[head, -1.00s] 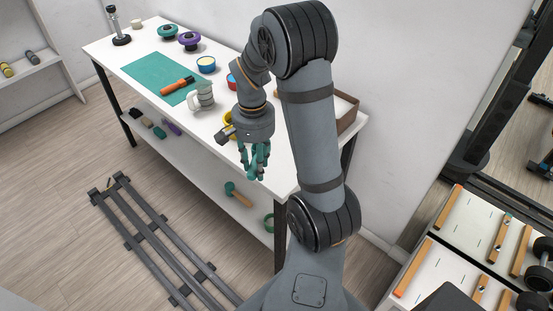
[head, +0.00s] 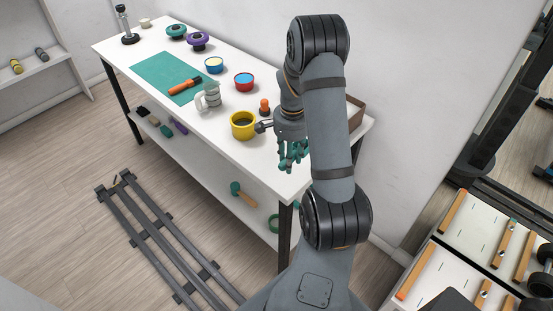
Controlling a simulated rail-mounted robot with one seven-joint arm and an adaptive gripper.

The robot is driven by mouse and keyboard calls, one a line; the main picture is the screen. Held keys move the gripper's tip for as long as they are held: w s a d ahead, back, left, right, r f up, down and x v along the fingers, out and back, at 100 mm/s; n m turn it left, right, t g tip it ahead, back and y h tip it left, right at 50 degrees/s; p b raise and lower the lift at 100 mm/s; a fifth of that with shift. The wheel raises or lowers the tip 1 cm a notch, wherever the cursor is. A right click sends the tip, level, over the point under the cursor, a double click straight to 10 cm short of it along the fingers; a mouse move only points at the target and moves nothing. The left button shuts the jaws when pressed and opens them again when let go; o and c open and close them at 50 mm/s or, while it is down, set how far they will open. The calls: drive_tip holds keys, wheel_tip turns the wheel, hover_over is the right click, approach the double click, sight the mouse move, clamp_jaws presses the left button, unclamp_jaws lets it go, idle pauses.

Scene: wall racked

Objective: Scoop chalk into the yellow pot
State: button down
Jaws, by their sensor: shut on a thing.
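The yellow pot (head: 236,133) stands upright near the bench's front edge, with a dark inside. My gripper (head: 292,163), with teal fingers, points down to the right of the pot, apart from it, by the front edge. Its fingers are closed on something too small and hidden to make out. No scoop can be clearly identified. A blue bowl (head: 214,70) holds something cream, and a red bowl (head: 243,89) holds something blue. I cannot tell which contents, if any, are chalk.
A pale jug (head: 212,92) and an orange-topped item (head: 264,105) stand near the pot. An orange-and-black tool (head: 183,87) lies on the teal mat (head: 155,70). A brown box (head: 355,113) is behind my arm. The bench (head: 190,118) is clear between jug and front edge.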

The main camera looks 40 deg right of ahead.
drive_tip(key=p, duration=0.2)
approach(274, 172)
drive_tip(key=shift+s+f, duration=0.3)
drive_tip(key=shift+s, duration=0.05)
drive_tip(key=shift+w+f+p, duration=0.35)
drive_tip(key=shift+w+f, duration=0.05)
drive_tip(key=shift+f, duration=0.05)
wheel_tip(274, 172, down, 3)
drive_tip(key=shift+f+p, duration=0.15)
drive_tip(key=shift+p, duration=0.75)
drive_tip(key=shift+f, duration=0.1)
drive_tip(key=shift+f, duration=0.1)
drive_tip(key=shift+f+b, duration=0.35)
drive_tip(key=shift+b, duration=0.25)
drive_tip(key=shift+f, duration=0.1)
drive_tip(key=c, duration=1.2)
unclamp_jaws()
